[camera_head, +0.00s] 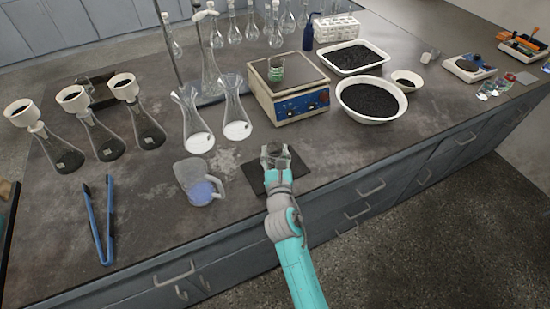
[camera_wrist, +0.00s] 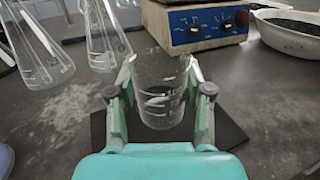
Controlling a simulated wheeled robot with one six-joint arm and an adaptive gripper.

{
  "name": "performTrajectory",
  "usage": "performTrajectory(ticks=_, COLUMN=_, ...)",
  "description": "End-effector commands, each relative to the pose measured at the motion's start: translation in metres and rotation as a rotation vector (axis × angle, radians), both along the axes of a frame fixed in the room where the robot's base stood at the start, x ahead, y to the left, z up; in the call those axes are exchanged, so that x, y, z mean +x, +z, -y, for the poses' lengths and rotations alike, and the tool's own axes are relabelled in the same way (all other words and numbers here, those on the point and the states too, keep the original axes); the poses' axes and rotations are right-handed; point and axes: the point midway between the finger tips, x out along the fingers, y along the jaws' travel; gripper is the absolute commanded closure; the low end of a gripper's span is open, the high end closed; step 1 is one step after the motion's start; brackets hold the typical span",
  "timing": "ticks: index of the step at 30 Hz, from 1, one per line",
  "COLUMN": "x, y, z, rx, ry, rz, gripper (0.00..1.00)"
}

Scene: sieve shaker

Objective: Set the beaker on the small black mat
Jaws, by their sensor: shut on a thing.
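The clear glass beaker (camera_wrist: 160,92) is upright between my gripper's two fingers (camera_wrist: 161,95) in the wrist view, one finger on each side of its wall. My gripper is shut on it. In the head view the beaker (camera_head: 277,153) shows at the end of my gripper (camera_head: 276,170). The small black mat (camera_head: 257,180) lies flat on the bench under the beaker and gripper. Its dark surface also shows in the wrist view (camera_wrist: 228,132). I cannot tell whether the beaker's base touches the mat.
A hotplate (camera_head: 290,100) with a small beaker of green liquid (camera_head: 276,72) stands behind the mat. A glass jug (camera_head: 198,182) stands to the left, with flasks (camera_head: 235,115) behind it. White bowls of black grains (camera_head: 371,116) stand to the right. Blue tongs (camera_head: 98,225) lie at far left.

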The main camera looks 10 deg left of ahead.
Motion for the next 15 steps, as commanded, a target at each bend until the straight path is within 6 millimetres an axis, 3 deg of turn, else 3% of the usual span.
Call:
performTrajectory(ticks=6, x=0.000, y=-0.023, z=0.000, rx=-0.001, ry=-0.001, rz=-0.001, gripper=0.87)
performTrajectory(ticks=15, x=0.000, y=-0.024, z=0.000, rx=0.000, ry=0.000, rz=0.000, gripper=0.87)
